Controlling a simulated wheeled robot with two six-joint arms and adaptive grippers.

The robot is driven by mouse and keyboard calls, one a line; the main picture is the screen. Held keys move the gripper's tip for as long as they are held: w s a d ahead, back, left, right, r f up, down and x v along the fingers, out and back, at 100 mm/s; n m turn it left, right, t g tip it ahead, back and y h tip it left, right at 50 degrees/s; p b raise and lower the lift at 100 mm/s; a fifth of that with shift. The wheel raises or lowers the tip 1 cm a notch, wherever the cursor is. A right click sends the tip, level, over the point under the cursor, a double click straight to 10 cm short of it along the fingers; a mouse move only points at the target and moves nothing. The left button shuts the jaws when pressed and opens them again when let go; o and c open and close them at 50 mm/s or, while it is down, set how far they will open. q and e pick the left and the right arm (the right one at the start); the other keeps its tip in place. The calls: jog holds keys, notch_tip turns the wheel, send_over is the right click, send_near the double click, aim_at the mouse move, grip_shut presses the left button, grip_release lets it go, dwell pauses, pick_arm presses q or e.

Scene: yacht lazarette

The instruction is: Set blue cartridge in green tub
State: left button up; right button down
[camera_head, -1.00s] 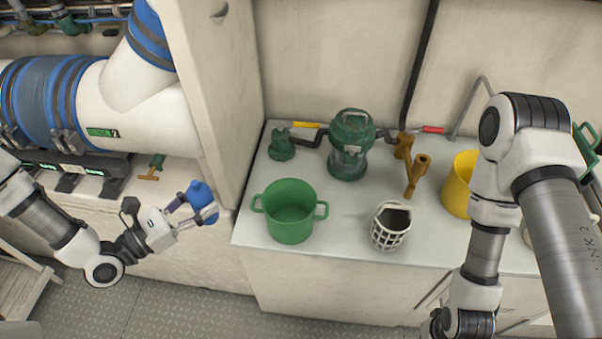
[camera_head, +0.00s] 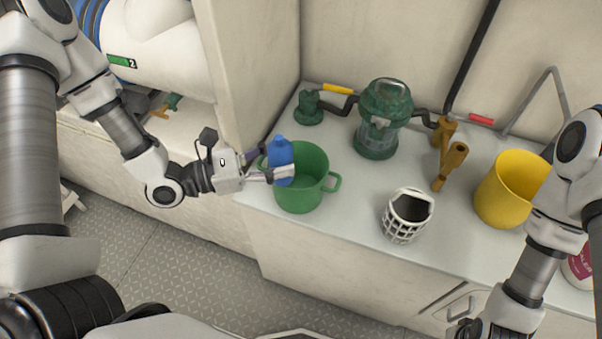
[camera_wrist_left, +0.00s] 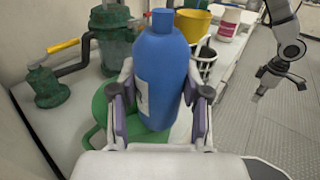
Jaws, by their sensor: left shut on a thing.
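The blue cartridge (camera_head: 281,158) is a bottle-like cylinder with a narrower cap and a pale label. My left gripper (camera_head: 279,166) is shut on it and holds it upright at the left side of the green tub (camera_head: 312,193). In the left wrist view the blue cartridge (camera_wrist_left: 160,75) stands between the two finger pads, with the green tub (camera_wrist_left: 98,135) partly hidden behind and below it. The tub is two-handled and sits near the counter's left end. In the head view the cartridge overlaps the tub's opening; its exact height above the rim is unclear. My right gripper (camera_wrist_left: 272,80) shows in the left wrist view, away from the counter.
A white lattice basket (camera_head: 405,222) stands right of the tub, and a yellow bucket (camera_head: 508,192) farther right. A green pump-like strainer (camera_head: 380,125), brown valve fitting (camera_head: 446,150) and pipes are behind. A wall panel (camera_head: 240,80) rises at the counter's left end.

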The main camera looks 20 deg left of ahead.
pick_arm(q)
jog(key=x, duration=0.4)
jog(key=shift+d+f, duration=0.25)
jog(key=f, duration=0.3)
jog(key=shift+s+f+b, duration=0.1)
jog(key=shift+s+b, duration=0.15)
jog(key=shift+b, duration=0.15)
grip_shut()
jog(key=shift+w+f+b, duration=0.25)
jog(key=shift+f+b, duration=0.1)
jog(key=shift+f, duration=0.4)
jog(key=o, duration=1.2)
grip_release()
jog(key=shift+r, duration=0.15)
